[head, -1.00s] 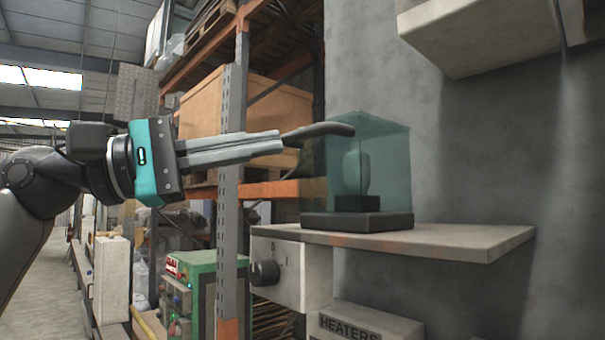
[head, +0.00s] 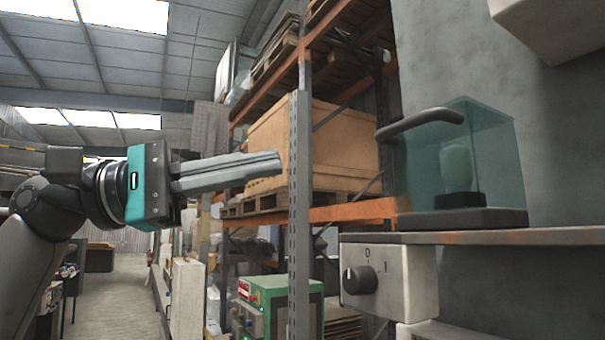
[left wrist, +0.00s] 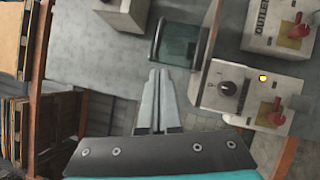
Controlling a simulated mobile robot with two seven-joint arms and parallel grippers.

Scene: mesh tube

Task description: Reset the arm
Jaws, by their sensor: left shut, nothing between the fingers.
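My left gripper (head: 278,163) comes in from the left in the head view, its fingers together and pointing right, with nothing held. In the left wrist view the gripper (left wrist: 158,75) points up at the middle, its fingers closed. A teal see-through case (head: 420,165) with a dark curved handle stands on a shelf at the right, a pale rounded object inside it. The fingertips are apart from the handle (head: 420,122), left of it in the head view. The case also shows in the left wrist view (left wrist: 182,45), just beyond the fingertips. My right gripper is out of view.
A grey shelf ledge (head: 560,236) carries the case. Below it is a box with a black knob (head: 360,280). A metal rack post (head: 299,210), a large wooden crate (head: 340,145) and a green machine (head: 285,300) are behind. Open floor lies at the lower left.

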